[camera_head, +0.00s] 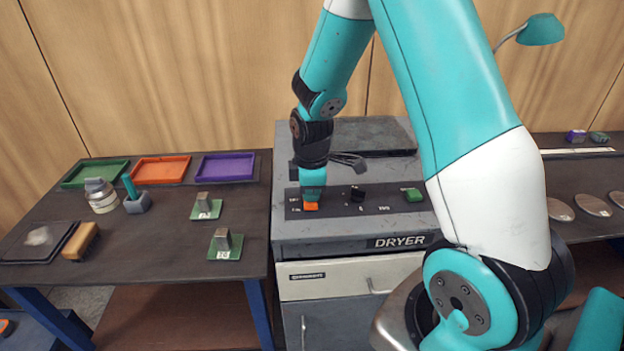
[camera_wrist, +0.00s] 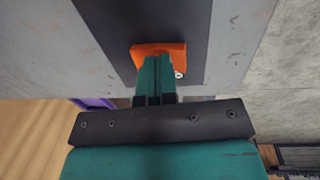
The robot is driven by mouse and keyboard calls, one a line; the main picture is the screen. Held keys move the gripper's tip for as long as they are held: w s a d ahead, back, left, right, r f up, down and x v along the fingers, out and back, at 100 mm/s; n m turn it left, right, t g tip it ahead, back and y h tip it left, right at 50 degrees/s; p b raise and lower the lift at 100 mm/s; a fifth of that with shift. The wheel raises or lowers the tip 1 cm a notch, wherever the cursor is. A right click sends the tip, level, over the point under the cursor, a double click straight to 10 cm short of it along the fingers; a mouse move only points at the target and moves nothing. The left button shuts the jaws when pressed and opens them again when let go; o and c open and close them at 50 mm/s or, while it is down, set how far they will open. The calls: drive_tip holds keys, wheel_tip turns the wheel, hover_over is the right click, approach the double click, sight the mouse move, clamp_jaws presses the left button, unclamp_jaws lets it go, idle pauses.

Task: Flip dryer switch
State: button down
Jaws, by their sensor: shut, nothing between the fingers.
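The dryer (camera_head: 402,242) is a grey box with its name on the front edge and a dark control panel on top. An orange switch (camera_head: 311,206) sits at the left of the panel. In the wrist view the orange switch (camera_wrist: 160,50) lies right at my fingertips. My gripper (camera_head: 313,192) points down onto it from above, shut and empty; in the wrist view its teal fingers (camera_wrist: 158,66) are together and overlap the switch's edge. I cannot tell whether they press on it. A black knob (camera_head: 357,194) and a green button (camera_head: 412,195) sit farther right on the panel.
The left table holds green (camera_head: 95,173), orange (camera_head: 161,169) and purple (camera_head: 225,167) trays, a brush (camera_head: 80,241) and metal blocks on green plates (camera_head: 226,245). My arm covers the dryer's right side. Metal discs (camera_head: 593,206) lie on the right table.

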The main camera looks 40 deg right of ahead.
wheel_tip(320, 180, up, 4)
drive_tip(key=p, duration=0.3)
drive_tip(key=shift+w+d+r+p, duration=0.1)
drive_tip(key=shift+w+r+p, duration=0.05)
drive_tip(key=shift+p, duration=0.15)
wheel_tip(320, 180, up, 10)
drive_tip(key=w+b, duration=0.1)
drive_tip(key=b, duration=0.1)
drive_tip(key=shift+d+f, duration=0.25)
drive_tip(key=shift+d, duration=0.2)
drive_tip(key=shift+w, duration=0.1)
drive_tip(key=s+a+r+m+y, duration=0.2)
drive_tip(key=s+a+r, duration=0.1)
drive_tip(key=s+a, duration=0.8)
drive_tip(key=s+a+r+m+y, duration=0.2)
drive_tip(key=s+a+r, duration=0.1)
drive_tip(key=s+a, duration=0.8)
drive_tip(key=shift+a+g+y+b, duration=0.25)
drive_tip(key=shift+g+y+b, duration=0.15)
drive_tip(key=shift+b, duration=0.05)
